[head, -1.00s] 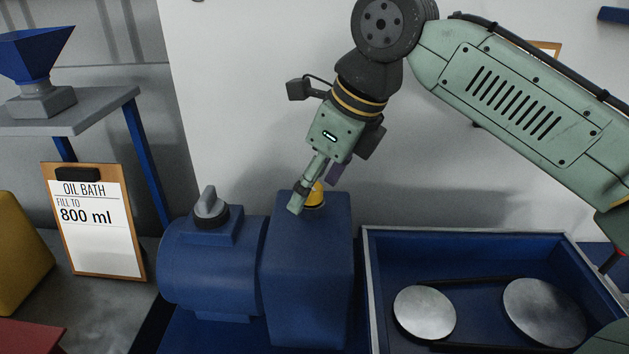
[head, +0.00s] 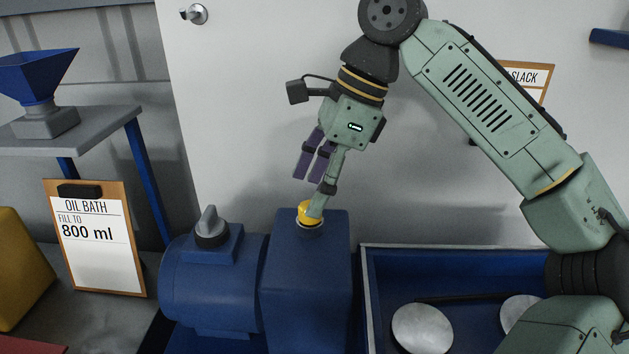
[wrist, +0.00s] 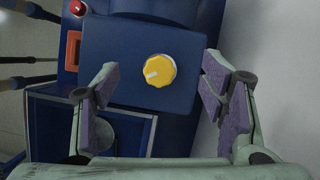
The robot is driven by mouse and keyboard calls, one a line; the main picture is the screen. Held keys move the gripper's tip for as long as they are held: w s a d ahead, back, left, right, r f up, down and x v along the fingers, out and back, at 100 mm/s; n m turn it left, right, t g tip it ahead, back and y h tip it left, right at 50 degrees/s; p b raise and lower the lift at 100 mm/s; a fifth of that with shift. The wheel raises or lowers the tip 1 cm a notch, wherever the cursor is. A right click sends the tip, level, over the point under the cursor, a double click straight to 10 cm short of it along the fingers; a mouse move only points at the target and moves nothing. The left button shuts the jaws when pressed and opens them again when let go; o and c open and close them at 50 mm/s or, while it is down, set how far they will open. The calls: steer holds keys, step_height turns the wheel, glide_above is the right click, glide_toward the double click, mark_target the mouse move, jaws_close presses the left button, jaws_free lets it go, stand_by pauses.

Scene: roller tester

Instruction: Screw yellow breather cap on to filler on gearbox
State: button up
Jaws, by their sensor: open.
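The yellow breather cap (head: 306,213) sits on top of the blue gearbox (head: 310,285), over a pale and dark ring that looks like the filler. One finger partly covers it in the head view. In the wrist view the cap (wrist: 158,71) is round with a notched edge and a pale mark, on the gearbox's flat blue top (wrist: 110,45). My gripper (head: 309,196) is open above the cap, tilted in the head view. In the wrist view my gripper (wrist: 161,76) has its purple-padded fingers on either side of the cap, apart from it. The threads are hidden.
A blue motor housing (head: 212,280) with a grey knob (head: 210,228) adjoins the gearbox on the left. A blue open tray (head: 455,270) with metal discs lies right. A clipboard (head: 97,250) reads "OIL BATH, fill to 800 ml". A white wall (head: 240,110) stands behind.

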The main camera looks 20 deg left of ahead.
steer(key=n+g+h, duration=0.1)
steer(key=n, duration=0.3)
steer(key=shift+w, duration=0.2)
steer(key=shift+r+n+g+h, duration=0.1)
steer(key=shift+n+g+h, duration=0.25)
steer(key=shift+n, duration=0.65)
steer(key=n+g+h, duration=0.1)
steer(key=n, duration=0.2)
steer(key=shift+a, duration=0.15)
steer(key=shift+a+n+h, duration=0.1)
steer(key=shift+n+h, duration=0.75)
steer(key=shift+n, duration=1.65)
steer(key=shift+w, duration=0.1)
steer(key=shift+f, duration=1.8)
jaws_close()
